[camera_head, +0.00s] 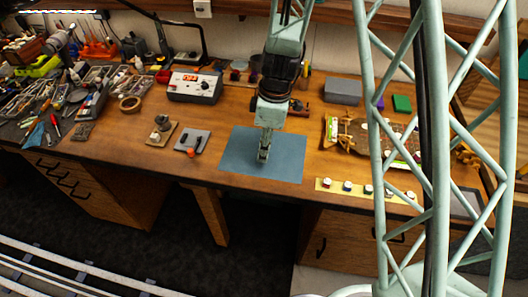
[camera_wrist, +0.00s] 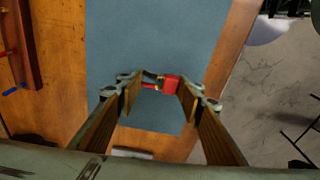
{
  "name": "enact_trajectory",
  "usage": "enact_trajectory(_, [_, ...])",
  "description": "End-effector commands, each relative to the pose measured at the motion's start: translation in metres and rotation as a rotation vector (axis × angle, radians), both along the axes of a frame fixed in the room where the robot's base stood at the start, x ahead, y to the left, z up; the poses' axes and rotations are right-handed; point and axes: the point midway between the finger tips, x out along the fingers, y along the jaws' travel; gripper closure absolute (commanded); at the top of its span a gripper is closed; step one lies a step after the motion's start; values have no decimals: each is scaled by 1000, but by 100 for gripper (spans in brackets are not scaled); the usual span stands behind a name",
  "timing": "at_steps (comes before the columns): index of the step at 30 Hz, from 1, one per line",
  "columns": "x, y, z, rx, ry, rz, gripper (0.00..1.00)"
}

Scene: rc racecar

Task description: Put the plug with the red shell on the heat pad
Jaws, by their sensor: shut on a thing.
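The plug with the red shell (camera_wrist: 171,83) is between my fingertips in the wrist view, with a short black lead and a short red lead at its left side. My gripper (camera_wrist: 160,88) is shut on it. In the head view my gripper (camera_head: 263,156) points down over a flat blue-grey mat (camera_head: 236,160), which looks like the heat pad. The mat (camera_wrist: 150,40) fills the middle of the wrist view beneath the plug. I cannot tell whether the plug touches it. The plug is not clearly visible in the head view.
Left of the mat are a grey block (camera_head: 196,138) with an orange ball and a small wooden stand (camera_head: 158,141). A yellow strip (camera_head: 325,185) with several small round pieces lies to the right. A grey control box (camera_head: 194,87) stands behind. The mat looks otherwise clear.

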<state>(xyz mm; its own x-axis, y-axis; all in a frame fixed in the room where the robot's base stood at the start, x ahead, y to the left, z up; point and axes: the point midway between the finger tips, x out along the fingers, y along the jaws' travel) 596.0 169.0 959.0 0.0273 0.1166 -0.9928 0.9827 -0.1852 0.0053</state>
Motion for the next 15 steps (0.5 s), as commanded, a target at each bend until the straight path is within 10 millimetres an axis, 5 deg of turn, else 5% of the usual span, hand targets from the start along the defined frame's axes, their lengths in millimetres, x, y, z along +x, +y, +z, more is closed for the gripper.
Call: enact_trajectory(15, [0, 0, -22, -1, 0, 1, 72])
